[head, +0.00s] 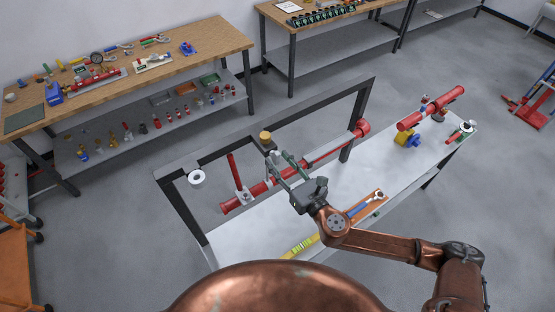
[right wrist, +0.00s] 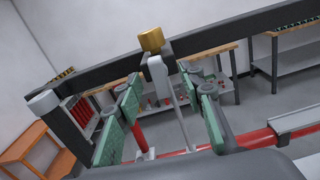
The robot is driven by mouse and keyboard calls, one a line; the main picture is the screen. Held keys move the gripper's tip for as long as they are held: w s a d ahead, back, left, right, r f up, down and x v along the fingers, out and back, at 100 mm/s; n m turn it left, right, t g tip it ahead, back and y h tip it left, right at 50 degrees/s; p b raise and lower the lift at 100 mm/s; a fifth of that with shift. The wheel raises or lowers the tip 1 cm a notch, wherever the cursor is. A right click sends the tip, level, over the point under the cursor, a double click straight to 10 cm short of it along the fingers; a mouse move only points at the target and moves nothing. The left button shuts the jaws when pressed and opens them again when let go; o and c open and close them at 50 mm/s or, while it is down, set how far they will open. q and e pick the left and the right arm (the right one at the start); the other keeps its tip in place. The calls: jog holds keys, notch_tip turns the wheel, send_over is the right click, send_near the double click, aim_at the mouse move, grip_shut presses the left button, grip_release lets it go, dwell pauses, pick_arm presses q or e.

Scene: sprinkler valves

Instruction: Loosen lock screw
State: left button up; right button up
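A yellow-gold knob (head: 265,137) sits on top of a dark clamp on the upper rail of the black frame. It shows large in the right wrist view (right wrist: 151,40), above a grey bracket (right wrist: 157,68). I cannot tell for sure whether this knob is the lock screw. A red pipe (head: 323,153) runs along the frame, with a thin red upright (head: 234,172) near its left end. My right gripper (head: 283,164) is open, its green-padded fingers apart, just below and right of the knob in the head view. Nothing shows gripped between the fingers (right wrist: 160,84). My left gripper is out of view.
The frame (head: 213,148) stands along the pale bench (head: 237,242). An orange tray (head: 378,197) with a blue-handled tool, a yellow strip (head: 301,246) and a blue-yellow valve (head: 408,139) lie on the bench. A white ring (head: 196,177) hangs on the frame's left.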

aim_at(279, 160)
jog(key=v, duration=0.2)
jog(key=shift+s+d, duration=0.25)
jog(key=shift+s, duration=0.05)
jog(key=shift+v, duration=1.05)
